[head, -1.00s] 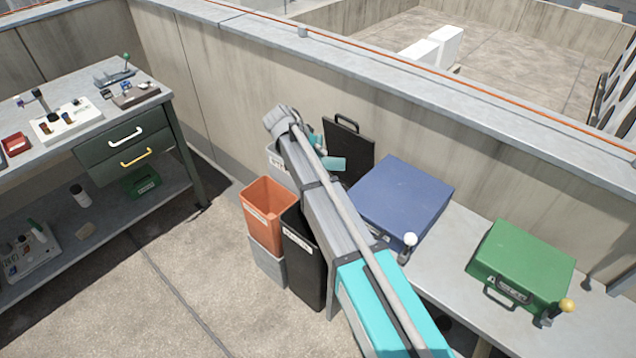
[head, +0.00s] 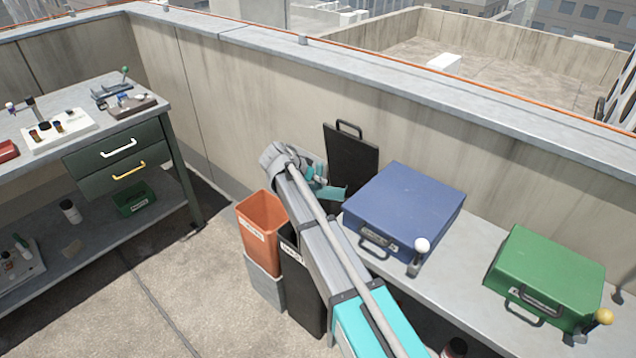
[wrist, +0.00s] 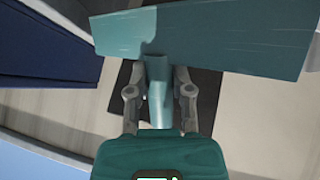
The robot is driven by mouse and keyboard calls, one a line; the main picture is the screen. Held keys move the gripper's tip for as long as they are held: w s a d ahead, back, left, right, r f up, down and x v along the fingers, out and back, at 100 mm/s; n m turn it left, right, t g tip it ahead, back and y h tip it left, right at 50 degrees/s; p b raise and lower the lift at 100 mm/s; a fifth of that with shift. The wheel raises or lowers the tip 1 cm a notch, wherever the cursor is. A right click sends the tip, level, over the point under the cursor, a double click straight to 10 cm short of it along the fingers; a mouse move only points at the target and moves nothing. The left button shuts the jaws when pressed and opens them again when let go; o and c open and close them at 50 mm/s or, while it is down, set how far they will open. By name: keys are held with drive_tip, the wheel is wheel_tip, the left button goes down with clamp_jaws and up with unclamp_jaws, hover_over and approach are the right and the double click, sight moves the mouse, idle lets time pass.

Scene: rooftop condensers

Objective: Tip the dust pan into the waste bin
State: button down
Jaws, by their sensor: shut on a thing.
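The teal dust pan (wrist: 225,40) fills the upper part of the wrist view. My gripper (wrist: 158,88) is shut on its handle (wrist: 158,100). In the head view the pan (head: 332,191) shows only in part, beside the end of my arm. My gripper there (head: 313,176) is partly hidden. An orange bin (head: 258,222) and a tall black bin (head: 303,285) stand left of and below my arm. Their labels are too small to read, so I cannot tell which is the waste bin. I cannot see what the pan holds.
A blue case (head: 405,208) and a green case (head: 548,275) lie on a grey bench to the right. A black panel with a handle (head: 350,160) stands near the wall. A workbench with drawers (head: 118,155) is at left. The floor between is clear.

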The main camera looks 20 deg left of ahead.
drive_tip(key=shift+s+f+b, duration=0.1)
drive_tip(key=shift+b, duration=0.2)
drive_tip(key=shift+s+d+f+t+b, duration=0.15)
drive_tip(key=shift+s+t+b, duration=0.1)
drive_tip(key=shift+t+b, duration=0.3)
drive_tip(key=t+b, duration=0.1)
drive_tip(key=m+t+b, duration=0.1)
drive_tip(key=shift+s+f+b, duration=0.25)
drive_tip(key=shift+s+b, duration=0.05)
drive_tip(key=shift+s, duration=0.1)
drive_tip(key=shift+s+m+t+b, duration=0.3)
drive_tip(key=shift+m+t+b, duration=0.2)
drive_tip(key=shift+t+b, duration=0.55)
drive_tip(key=shift+b, duration=0.3)
drive_tip(key=shift+s+r, duration=0.1)
drive_tip(key=shift+r, duration=0.05)
drive_tip(key=shift+r+p, duration=1.95)
drive_tip(key=shift+p, duration=0.05)
wheel_tip(320, 180, up, 14)
drive_tip(key=p, duration=1.3)
drive_tip(key=shift+f+p, duration=0.15)
drive_tip(key=shift+p, duration=0.2)
